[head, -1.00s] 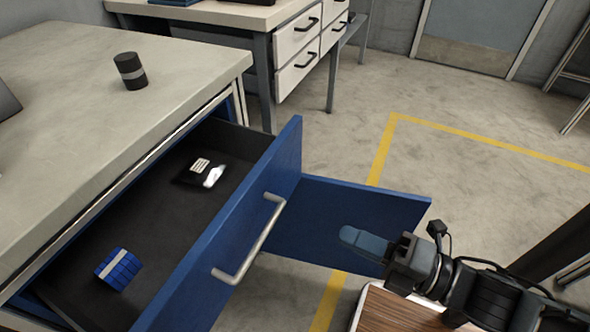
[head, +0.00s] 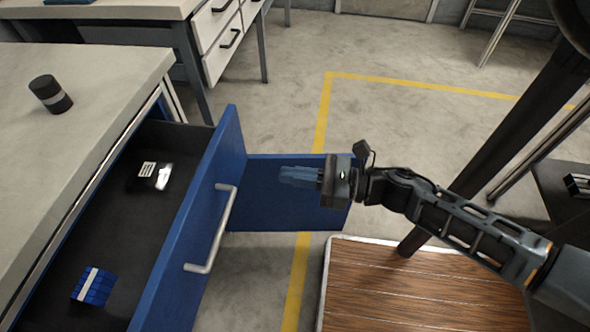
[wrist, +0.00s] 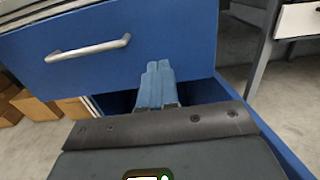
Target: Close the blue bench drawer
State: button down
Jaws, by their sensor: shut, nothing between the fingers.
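The blue bench drawer (head: 194,225) is pulled out from under the grey worktop, its dark inside showing. Its front carries a silver bar handle (head: 215,230). In the wrist view the drawer front (wrist: 190,38) and handle (wrist: 88,49) fill the upper part. My gripper (head: 284,176) is shut and empty, its blue fingers pointing left toward the drawer front. It is right of the handle and apart from it in the head view. In the wrist view the fingertips (wrist: 155,68) overlap the lower edge of the drawer front; I cannot tell whether they touch.
A blue panel, seemingly an open cabinet door (head: 270,215), juts out below the drawer. A black cylinder (head: 50,94) stands on the worktop. A wood-topped platform (head: 420,290) is at lower right.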

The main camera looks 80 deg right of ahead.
aim_at(227, 167)
jog(key=w+p, duration=0.1)
jog(key=w, duration=0.9)
jog(key=shift+w, duration=0.35)
jog(key=shift+w, duration=0.1)
jog(key=w, duration=1.6)
jog(key=shift+w+r+p, duration=0.1)
jog(key=shift+w+p, duration=0.15)
jog(key=shift+p, duration=0.05)
